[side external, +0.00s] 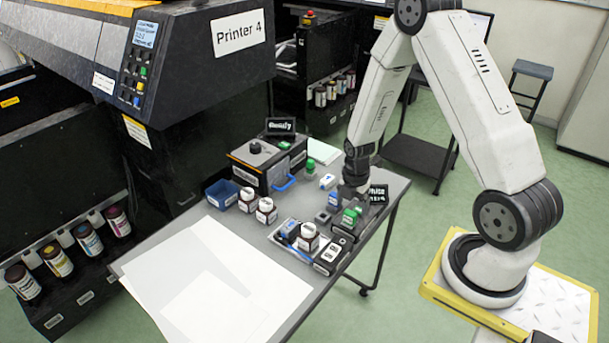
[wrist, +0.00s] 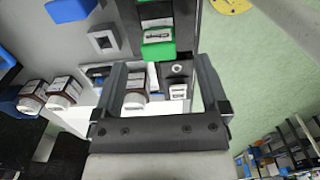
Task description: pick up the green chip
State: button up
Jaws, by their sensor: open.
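A tray (side external: 275,237) with a bottle (side external: 309,237) and small blocks is in front. A black box (side external: 247,174), a blue bin (side external: 222,193) and bottles (side external: 266,210) stand leftward. White sheets (side external: 210,285) cover the front table.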

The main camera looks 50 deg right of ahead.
aim_at(350, 212)
jog(key=shift+w+f, duration=0.1)
jog(key=shift+f, duration=2.45)
grip_shut()
jog(key=shift+r, duration=0.15)
jog(key=shift+r, duration=4.9)
jog(key=shift+r, duration=0.15)
jog(key=shift+r, duration=1.3)
